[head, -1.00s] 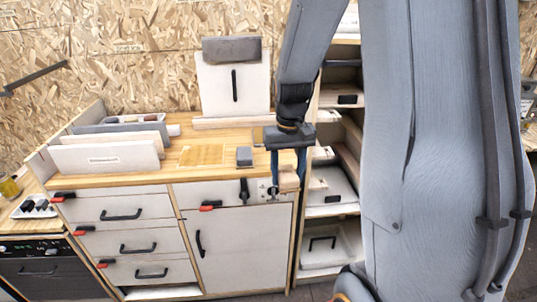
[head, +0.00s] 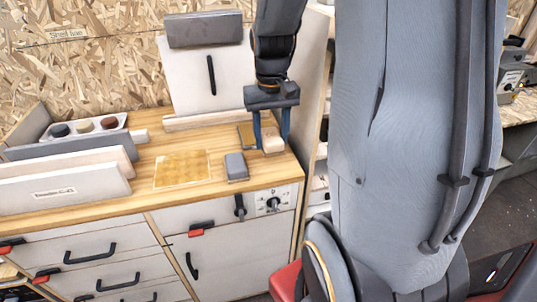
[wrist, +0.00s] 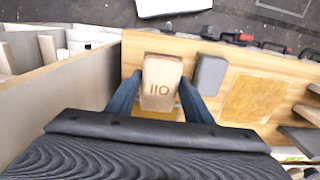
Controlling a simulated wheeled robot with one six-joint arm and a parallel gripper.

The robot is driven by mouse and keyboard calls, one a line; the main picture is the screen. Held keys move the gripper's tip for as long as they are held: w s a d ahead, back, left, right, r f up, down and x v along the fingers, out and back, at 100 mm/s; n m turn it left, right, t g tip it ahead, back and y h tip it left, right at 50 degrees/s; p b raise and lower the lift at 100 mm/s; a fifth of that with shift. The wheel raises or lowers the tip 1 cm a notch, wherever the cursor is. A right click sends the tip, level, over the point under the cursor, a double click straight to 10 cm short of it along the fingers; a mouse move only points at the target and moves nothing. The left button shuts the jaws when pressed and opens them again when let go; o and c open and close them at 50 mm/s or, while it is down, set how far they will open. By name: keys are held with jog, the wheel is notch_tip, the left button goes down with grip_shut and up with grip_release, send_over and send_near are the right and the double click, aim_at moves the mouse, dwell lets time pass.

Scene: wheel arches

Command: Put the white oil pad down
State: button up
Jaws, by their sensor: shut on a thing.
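The oil pad (head: 272,141) is a small pale beige block at the right end of the wooden counter (head: 140,185). In the wrist view its top (wrist: 161,82) faces me with dark upside-down lettering that looks like OIL. My gripper (head: 271,138) points down and is shut on the pad, one blue finger on each side; the fingers also show in the wrist view (wrist: 160,100). The pad is at or just above the counter top; I cannot tell whether it touches. Part of it is hidden by a finger in the head view.
A grey block (head: 236,166) lies just left of the pad. A yellowish square patch (head: 182,169) is further left. A flat brown piece (head: 246,136) lies behind the gripper. An upright white panel (head: 208,80) stands at the back, and a side panel (wrist: 70,85) borders the counter's right end.

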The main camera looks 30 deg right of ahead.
aim_at(269, 137)
jog(key=shift+f+p, duration=0.55)
jog(key=shift+f, duration=2.8)
jog(key=shift+f, duration=0.15)
jog(key=o, duration=0.9)
jog(key=shift+o, duration=0.2)
notch_tip(269, 137, up, 12)
jog(key=shift+f+b, duration=0.1)
jog(key=shift+b, duration=1.05)
jog(key=shift+s+a, duration=0.1)
jog(key=shift+a, duration=0.25)
jog(key=s+a+f+n, duration=0.1)
jog(key=s+a+f, duration=0.2)
jog(key=a, duration=0.3)
jog(key=s+a+f+n+t, duration=0.1)
jog(key=s+a+f+n, duration=0.1)
jog(key=s+a+f, duration=0.2)
jog(key=shift+s+a+f, duration=0.15)
jog(key=shift+a+f, duration=0.2)
jog(key=shift+a, duration=0.75)
